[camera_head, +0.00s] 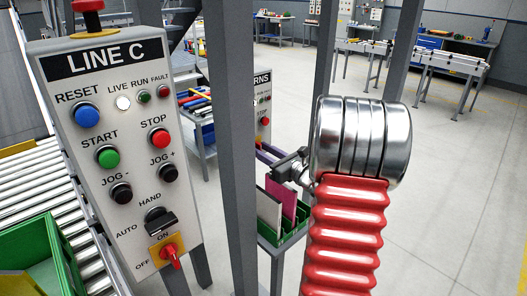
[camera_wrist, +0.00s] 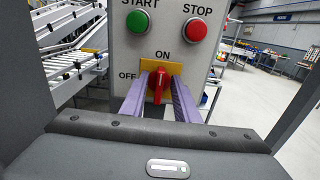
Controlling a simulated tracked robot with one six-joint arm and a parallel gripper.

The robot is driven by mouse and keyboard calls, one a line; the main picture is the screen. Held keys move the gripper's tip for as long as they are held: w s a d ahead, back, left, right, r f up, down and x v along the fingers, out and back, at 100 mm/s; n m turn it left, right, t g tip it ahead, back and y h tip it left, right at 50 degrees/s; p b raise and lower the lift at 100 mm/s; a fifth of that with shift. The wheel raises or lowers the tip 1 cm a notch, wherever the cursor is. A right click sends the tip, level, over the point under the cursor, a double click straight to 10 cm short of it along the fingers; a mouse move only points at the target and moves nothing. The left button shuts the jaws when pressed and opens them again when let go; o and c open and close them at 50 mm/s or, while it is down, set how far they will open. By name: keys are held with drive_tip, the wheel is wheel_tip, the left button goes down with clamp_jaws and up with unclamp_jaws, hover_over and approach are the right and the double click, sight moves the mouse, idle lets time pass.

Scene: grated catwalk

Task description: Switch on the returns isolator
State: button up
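The returns panel (camera_head: 264,88) is mostly hidden behind a dark post in the head view; its label ends in "RNS". In the wrist view its isolator has a yellow plate (camera_wrist: 175,69) marked ON above and OFF at the left. The red handle (camera_wrist: 158,88) looks upright, in line with ON. My gripper (camera_wrist: 160,80) has its two purple fingers on either side of this handle. Whether the fingers touch it I cannot tell. In the head view my gripper (camera_head: 270,152) is partly covered by the post, and the returns isolator is hidden.
The LINE C panel (camera_head: 112,135) stands close at the left, with its own red isolator handle (camera_head: 171,256). A dark post (camera_head: 232,150) stands between the panels. A green rack (camera_head: 272,232) with boards is below my gripper. Floor at the right is clear.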

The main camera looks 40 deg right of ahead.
drive_tip(key=s, duration=1.3)
drive_tip(key=shift+s+d, duration=0.2)
drive_tip(key=shift+s, duration=0.15)
